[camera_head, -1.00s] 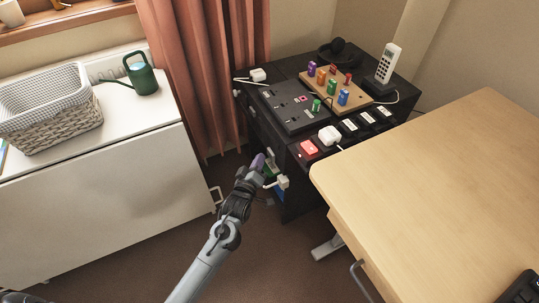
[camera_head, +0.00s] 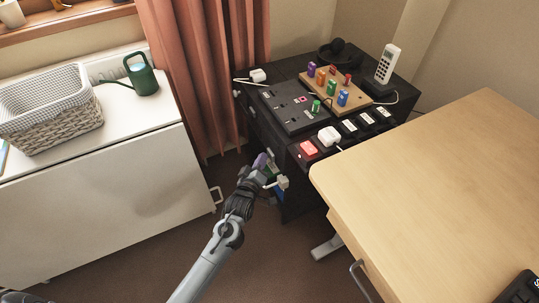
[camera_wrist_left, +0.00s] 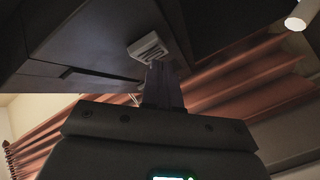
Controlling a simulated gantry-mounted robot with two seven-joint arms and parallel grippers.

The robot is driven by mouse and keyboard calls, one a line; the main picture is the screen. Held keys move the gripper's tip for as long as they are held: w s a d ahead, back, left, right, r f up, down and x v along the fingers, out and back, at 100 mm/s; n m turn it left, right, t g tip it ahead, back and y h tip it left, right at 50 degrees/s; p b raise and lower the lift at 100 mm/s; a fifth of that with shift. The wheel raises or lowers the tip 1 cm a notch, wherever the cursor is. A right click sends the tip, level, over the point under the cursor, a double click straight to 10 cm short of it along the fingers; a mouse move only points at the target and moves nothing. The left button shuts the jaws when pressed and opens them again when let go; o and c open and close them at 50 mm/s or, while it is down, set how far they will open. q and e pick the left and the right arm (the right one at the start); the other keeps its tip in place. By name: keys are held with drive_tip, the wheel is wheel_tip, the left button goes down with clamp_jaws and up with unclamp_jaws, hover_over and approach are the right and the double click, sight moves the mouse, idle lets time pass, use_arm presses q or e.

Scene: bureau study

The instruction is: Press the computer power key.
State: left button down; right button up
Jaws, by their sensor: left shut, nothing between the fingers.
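My left gripper (camera_head: 262,161) is in front of the dark open side of the black cabinet (camera_head: 292,203), below its top. Its fingers are shut and empty. In the left wrist view the closed fingers (camera_wrist_left: 162,82) point at a pale, square, ridged piece (camera_wrist_left: 150,48) on a dark surface. The fingertips overlap its lower edge in the picture; I cannot tell whether they touch it. I cannot tell for sure whether this piece is the computer power key. In the head view the arm and gripper hide that spot. My right gripper is not in view.
A red lit switch (camera_head: 308,149), white plugs (camera_head: 329,136), a black panel (camera_head: 288,106) and a peg board (camera_head: 330,90) with coloured pegs are on the cabinet top. A wooden desk (camera_head: 440,170) stands close at right, a white cabinet (camera_head: 110,200) at left, a curtain (camera_head: 205,70) behind.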

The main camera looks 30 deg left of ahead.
use_arm(q)
drive_tip(key=shift+w+d, duration=0.25)
drive_tip(key=shift+w, duration=0.15)
idle(0.8)
drive_tip(key=shift+s, duration=0.1)
drive_tip(key=shift+s+a+p, duration=0.45)
drive_tip(key=shift+s+p, duration=0.25)
drive_tip(key=shift+s+a+p, duration=0.4)
drive_tip(key=shift+s+p, duration=0.1)
drive_tip(key=shift+s, duration=0.2)
drive_tip(key=shift+s+a+p, duration=0.45)
drive_tip(key=shift+s+p, duration=0.1)
drive_tip(key=shift+s, duration=0.2)
drive_tip(key=shift+s+a+p, duration=0.4)
drive_tip(key=shift+s+p, duration=0.1)
drive_tip(key=shift+s, duration=0.2)
